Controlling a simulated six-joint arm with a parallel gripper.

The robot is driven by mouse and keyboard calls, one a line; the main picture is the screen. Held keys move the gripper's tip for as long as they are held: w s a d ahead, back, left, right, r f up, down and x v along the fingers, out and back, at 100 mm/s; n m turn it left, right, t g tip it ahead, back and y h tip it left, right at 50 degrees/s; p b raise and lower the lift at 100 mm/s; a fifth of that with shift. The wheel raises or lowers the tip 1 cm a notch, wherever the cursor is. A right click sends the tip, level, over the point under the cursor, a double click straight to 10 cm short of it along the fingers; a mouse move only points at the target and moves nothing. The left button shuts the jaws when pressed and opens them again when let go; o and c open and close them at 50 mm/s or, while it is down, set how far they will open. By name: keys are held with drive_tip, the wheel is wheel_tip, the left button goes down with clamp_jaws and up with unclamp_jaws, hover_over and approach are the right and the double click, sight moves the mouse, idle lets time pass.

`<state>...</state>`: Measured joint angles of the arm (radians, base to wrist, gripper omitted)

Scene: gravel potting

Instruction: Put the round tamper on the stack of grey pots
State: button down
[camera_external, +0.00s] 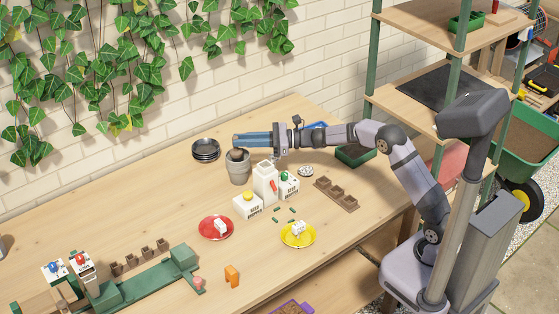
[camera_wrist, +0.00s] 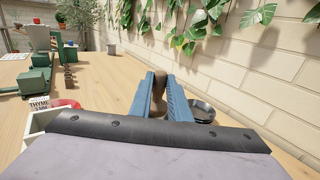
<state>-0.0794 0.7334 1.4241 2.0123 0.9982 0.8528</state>
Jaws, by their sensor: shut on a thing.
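The stack of grey pots (camera_external: 238,174) stands upright on the bench near the wall. My gripper (camera_external: 236,140) reaches in level from the right, its blue fingers above the stack's mouth. In the wrist view my gripper (camera_wrist: 160,82) is shut on the round tamper (camera_wrist: 159,78), whose brown wooden top shows between the fingertips. In the external view the brown tamper (camera_external: 237,155) shows just below the fingers, at the mouth of the top pot. I cannot tell whether it touches the pot. Its lower part is hidden.
Black saucers (camera_external: 206,149) lie left of the pots. White containers (camera_external: 263,182) stand close on the right. A red plate (camera_external: 216,228) and a yellow plate (camera_external: 298,234) lie nearer the front. A green stand (camera_external: 150,285) is at front left. The bench left of the pots is mostly clear.

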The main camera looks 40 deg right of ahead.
drive_tip(key=shift+f, duration=0.1)
drive_tip(key=c, duration=1.7)
unclamp_jaws()
drive_tip(key=shift+o, duration=0.2)
drive_tip(key=b+v, duration=0.1)
drive_tip(key=v, duration=1.1)
drive_tip(key=shift+b, duration=0.35)
